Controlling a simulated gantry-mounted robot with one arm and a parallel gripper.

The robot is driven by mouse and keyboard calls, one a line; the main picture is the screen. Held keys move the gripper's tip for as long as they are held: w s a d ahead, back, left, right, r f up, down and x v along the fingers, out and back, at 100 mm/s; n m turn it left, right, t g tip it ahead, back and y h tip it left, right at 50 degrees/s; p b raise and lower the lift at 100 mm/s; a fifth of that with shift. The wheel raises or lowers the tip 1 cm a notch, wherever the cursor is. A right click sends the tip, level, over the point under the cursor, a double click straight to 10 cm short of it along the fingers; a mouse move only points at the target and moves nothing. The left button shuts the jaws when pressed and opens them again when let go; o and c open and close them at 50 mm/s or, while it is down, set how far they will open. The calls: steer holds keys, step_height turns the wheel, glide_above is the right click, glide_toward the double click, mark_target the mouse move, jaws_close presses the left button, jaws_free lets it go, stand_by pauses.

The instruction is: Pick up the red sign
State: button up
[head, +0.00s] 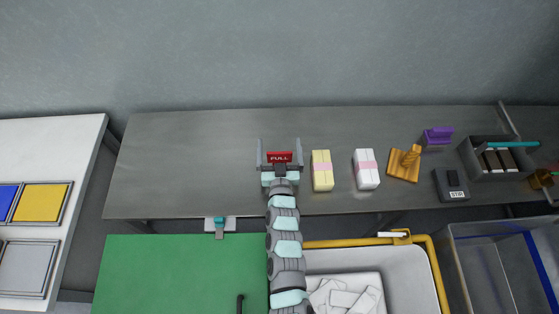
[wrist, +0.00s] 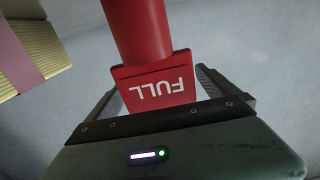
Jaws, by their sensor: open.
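The red sign (head: 279,157) with the white word "FULL" is on the grey table, left of the packs, in the head view. In the wrist view the sign (wrist: 158,92) appears upside down, with a thick red round part (wrist: 136,30) joined to its plate. My gripper (head: 279,148) is open around the sign, one finger on each side. In the wrist view the fingers of my gripper (wrist: 165,92) flank the plate with gaps showing. My arm hides the table in front of the sign.
A yellow banded pack (head: 322,170) stands close on the right, beyond it a white banded pack (head: 366,169), an orange stand (head: 404,164) and a dark "STD" block (head: 452,185). The table (head: 190,160) left of the sign is clear.

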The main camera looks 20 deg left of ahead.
steer(key=shift+f, duration=0.1)
steer(key=c, duration=1.5)
steer(key=shift+o, duration=0.2)
